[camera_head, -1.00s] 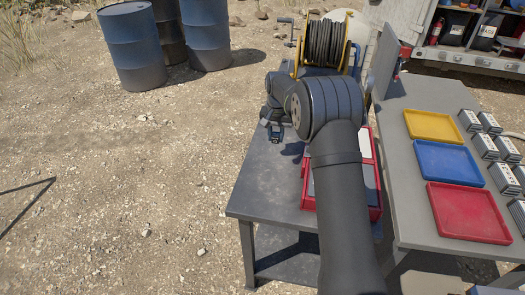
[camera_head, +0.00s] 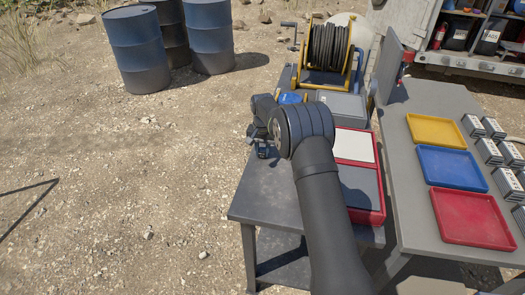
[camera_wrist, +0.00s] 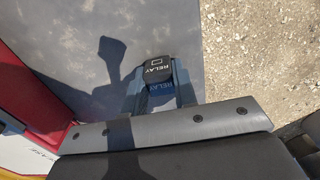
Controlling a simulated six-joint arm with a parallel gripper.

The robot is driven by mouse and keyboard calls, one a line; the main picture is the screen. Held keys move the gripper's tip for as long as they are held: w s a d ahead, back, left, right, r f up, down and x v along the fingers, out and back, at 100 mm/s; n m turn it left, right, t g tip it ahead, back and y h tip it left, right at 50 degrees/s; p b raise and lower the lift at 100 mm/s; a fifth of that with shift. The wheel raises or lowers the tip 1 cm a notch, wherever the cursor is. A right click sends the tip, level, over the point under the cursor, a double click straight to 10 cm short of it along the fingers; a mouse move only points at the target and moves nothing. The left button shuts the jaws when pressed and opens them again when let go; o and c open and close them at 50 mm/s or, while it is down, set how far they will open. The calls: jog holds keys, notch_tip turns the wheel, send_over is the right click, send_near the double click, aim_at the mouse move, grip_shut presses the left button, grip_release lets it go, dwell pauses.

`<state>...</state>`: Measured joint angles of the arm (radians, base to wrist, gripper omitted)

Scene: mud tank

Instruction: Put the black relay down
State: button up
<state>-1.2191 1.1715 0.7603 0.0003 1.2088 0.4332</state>
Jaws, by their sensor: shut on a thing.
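The black relay (camera_wrist: 156,67), a small block with white RELAY lettering, sits between the fingers of my gripper (camera_wrist: 159,82) in the wrist view. The gripper is shut on it. The grey metal table (camera_wrist: 85,75) lies below, and the gripper's shadow falls on it left of the relay, so the relay seems held above the top. In the head view my gripper (camera_head: 262,150) is a dark shape over the left edge of the table (camera_head: 270,190); the relay is too small and dark to make out there.
A red case (camera_head: 368,216) with white and grey panels stands right of my gripper. A blue object (camera_head: 291,97), a grey box (camera_head: 342,104) and a cable reel (camera_head: 327,45) are at the back. Yellow, blue and red trays (camera_head: 470,219) lie on the right-hand table. The table's front-left corner is clear.

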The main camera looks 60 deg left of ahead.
aim_at(263, 150)
jog(key=shift+f, duration=0.15)
jog(key=o, duration=1)
jog(key=shift+c, duration=0.2)
notch_tip(263, 150, up, 12)
notch_tip(263, 150, down, 12)
jog(key=shift+r, duration=1.9)
jog(key=shift+f, duration=0.1)
